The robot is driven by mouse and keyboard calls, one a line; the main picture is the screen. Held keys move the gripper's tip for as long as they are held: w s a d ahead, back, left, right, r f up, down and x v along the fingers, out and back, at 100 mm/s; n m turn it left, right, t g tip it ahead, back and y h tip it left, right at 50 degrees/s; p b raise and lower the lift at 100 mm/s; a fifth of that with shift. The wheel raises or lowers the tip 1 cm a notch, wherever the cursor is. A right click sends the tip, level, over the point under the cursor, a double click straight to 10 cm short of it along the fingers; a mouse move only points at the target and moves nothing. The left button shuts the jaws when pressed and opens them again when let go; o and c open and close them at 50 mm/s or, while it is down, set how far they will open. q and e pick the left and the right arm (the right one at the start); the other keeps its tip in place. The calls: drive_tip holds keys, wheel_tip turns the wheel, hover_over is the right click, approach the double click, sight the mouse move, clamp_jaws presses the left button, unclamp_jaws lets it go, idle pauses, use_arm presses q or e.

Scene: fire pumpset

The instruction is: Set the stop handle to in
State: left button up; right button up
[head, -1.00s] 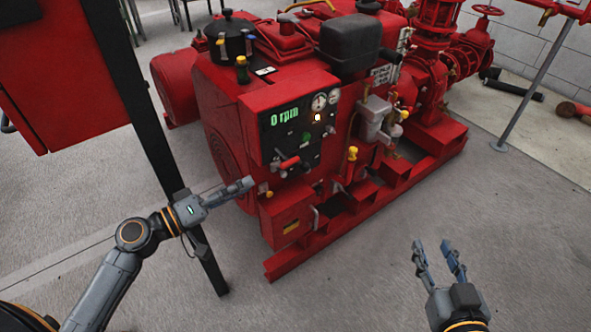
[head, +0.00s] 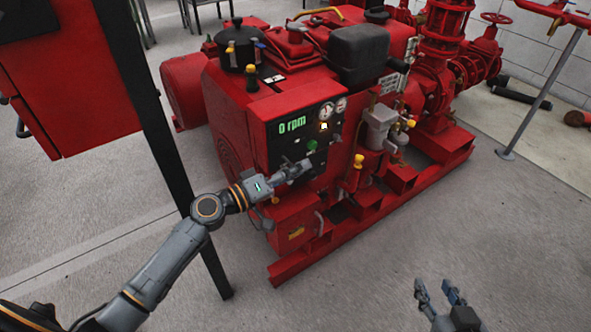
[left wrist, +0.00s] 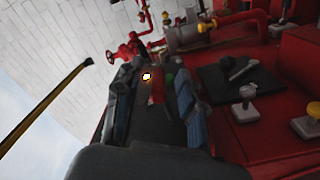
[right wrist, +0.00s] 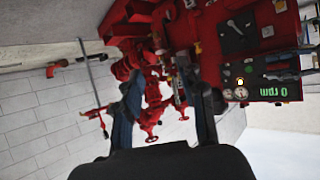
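My left gripper (head: 307,168) is at the lower part of this panel, pointing right. In the left wrist view, a red bar, apparently the handle (left wrist: 157,90), lies between the two spread fingers of my left gripper (left wrist: 155,80). I cannot tell whether the fingers touch it. My right gripper (head: 438,290) is open and empty over the floor; its spread fingers also show in the right wrist view (right wrist: 168,100).
The panel shows a green "0 rpm" display (head: 292,124), gauges (head: 327,111) and a green button (head: 312,144). A black post (head: 165,150) and red cabinet (head: 75,90) stand left. A yellow-topped lever (head: 358,161) is right of the panel. The floor in front is clear.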

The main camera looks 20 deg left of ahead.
use_arm(q)
clamp_jaws()
drive_tip(key=shift+w+a+f+b, duration=0.1)
drive_tip(key=shift+w+a+b, duration=0.65)
drive_tip(key=shift+a+b, duration=0.35)
use_arm(e)
drive_tip(key=w+a+r+t+y, duration=0.2)
drive_tip(key=r+t, duration=0.4)
drive_tip(key=r, duration=0.3)
drive_tip(key=shift+w+r, duration=0.25)
drive_tip(key=shift+w, duration=0.45)
drive_tip(key=shift+a, duration=0.1)
use_arm(q)
unclamp_jaws()
drive_tip(key=shift+w, duration=0.1)
use_arm(e)
drive_tip(key=shift+a, duration=0.1)
